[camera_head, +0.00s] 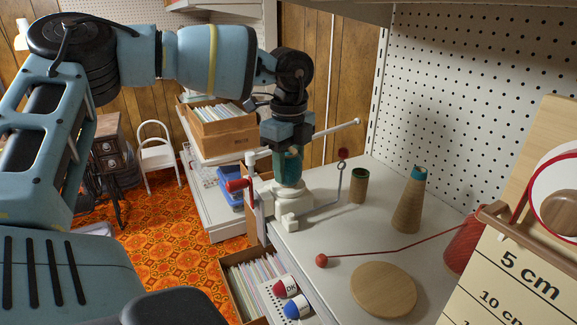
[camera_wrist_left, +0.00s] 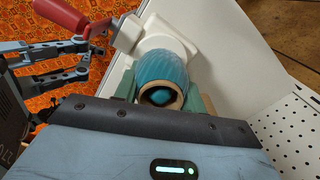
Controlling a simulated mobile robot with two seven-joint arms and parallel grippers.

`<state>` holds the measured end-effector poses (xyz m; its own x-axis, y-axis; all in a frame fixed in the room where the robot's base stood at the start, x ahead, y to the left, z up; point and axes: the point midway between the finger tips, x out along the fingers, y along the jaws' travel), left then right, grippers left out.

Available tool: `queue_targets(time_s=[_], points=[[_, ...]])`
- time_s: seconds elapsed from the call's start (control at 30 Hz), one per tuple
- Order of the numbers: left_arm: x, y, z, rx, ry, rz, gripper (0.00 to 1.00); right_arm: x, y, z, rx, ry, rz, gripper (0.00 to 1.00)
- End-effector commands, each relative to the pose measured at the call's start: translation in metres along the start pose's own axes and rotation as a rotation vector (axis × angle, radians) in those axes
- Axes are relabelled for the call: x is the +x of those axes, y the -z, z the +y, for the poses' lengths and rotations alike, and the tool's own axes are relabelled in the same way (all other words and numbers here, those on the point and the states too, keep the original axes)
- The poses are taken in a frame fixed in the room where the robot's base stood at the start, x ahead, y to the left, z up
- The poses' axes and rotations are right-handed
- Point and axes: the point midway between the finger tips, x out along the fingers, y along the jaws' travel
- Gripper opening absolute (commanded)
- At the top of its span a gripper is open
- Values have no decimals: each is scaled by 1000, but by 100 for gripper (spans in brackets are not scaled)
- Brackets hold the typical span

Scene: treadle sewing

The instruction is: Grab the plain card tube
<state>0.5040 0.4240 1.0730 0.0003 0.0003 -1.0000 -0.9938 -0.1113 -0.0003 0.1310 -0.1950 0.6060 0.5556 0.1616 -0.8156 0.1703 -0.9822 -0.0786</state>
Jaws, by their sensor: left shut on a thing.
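A short brown card tube (camera_head: 358,187) with a dark green inside stands upright on the white table, right of the winder. My left gripper (camera_head: 288,160) is shut on a teal-wound tube (camera_head: 291,170) on the white winder (camera_head: 288,198). In the left wrist view, the teal-wound tube (camera_wrist_left: 162,75) shows its brown open rim between the green finger pads. The short brown tube stands apart from this gripper. My right gripper (camera_wrist_left: 84,58) shows at the left of the left wrist view, its fingers apart and empty.
The winder has a red handle (camera_head: 238,185) and a thin metal arm. A pegboard wall (camera_head: 460,110) rises behind.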

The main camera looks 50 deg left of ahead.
Motion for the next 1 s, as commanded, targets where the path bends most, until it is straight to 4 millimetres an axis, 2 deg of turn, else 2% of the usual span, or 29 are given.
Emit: queue_targets(time_s=[0.17,0.6,1.0], points=[[-13,0,-1,0,2,-1,19,1,-2,0,1,0,-3,36],[-69,0,0,0,2,-1,19,4,-7,0,2,1,-10,36],[-69,-17,41,0,1,2,19,7,-10,0,3,2,-12,36]])
